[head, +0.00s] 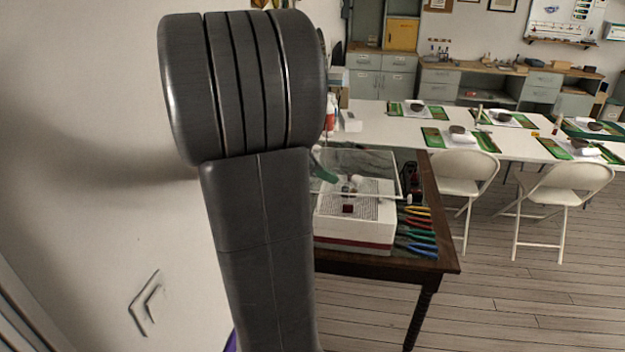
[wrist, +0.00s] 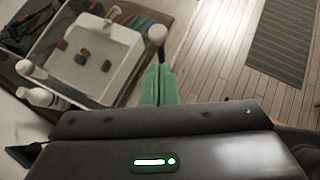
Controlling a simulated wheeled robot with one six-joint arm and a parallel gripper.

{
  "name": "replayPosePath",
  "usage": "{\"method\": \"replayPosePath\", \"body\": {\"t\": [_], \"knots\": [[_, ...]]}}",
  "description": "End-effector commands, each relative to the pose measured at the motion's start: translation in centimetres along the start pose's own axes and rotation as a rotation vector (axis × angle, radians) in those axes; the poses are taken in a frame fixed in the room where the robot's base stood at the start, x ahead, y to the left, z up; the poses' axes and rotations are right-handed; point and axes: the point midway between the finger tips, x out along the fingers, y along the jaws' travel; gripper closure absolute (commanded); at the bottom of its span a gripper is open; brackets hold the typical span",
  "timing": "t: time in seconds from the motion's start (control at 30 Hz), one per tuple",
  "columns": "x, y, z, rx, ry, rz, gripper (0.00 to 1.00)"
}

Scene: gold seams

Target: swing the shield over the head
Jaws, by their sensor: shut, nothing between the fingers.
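A clear flat shield (head: 375,172) with pale edges lies over a white box-like unit (head: 352,230) on the dark wooden table. Through it, small dark red and grey parts show on the unit's top. In the wrist view, the unit (wrist: 118,48) is at upper left, and a white ball knob (wrist: 157,33) is just beyond my fingertips. My gripper (wrist: 160,68) has green fingers, shut and empty, pointing at the knob; whether they touch it I cannot tell. In the head view, a green finger (head: 324,172) shows at the shield's left end; my arm hides the rest.
Several coloured pliers (head: 417,230) lie right of the unit on the dark table (head: 440,235). A long white table (head: 375,117) with work mats stands behind, with folding chairs (head: 566,185) before it. The wall is close on the left. Floor at right is clear.

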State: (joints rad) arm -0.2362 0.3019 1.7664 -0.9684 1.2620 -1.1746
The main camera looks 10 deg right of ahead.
Motion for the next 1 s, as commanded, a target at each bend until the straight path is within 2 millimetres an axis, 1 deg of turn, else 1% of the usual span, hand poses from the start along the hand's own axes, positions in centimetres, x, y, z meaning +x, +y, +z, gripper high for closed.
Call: {"method": "replayPosePath", "body": {"t": [0.03, 0.1, 0.3, 0.8, 1.0], "knots": [[1.0, 0.0, 0.2, 0.005, 0.0, -0.001, 1.0], [1.8, -0.1, 0.6, 0.003, 0.0, -0.002, 1.0], [3.2, 0.0, 1.5, 0.002, 0.001, -0.001, 1.0], [3.5, 0.0, 1.9, -0.001, 0.001, 0.002, 1.0], [4.2, -0.2, 2.5, -0.025, 0.0, 0.032, 1.0]]}}
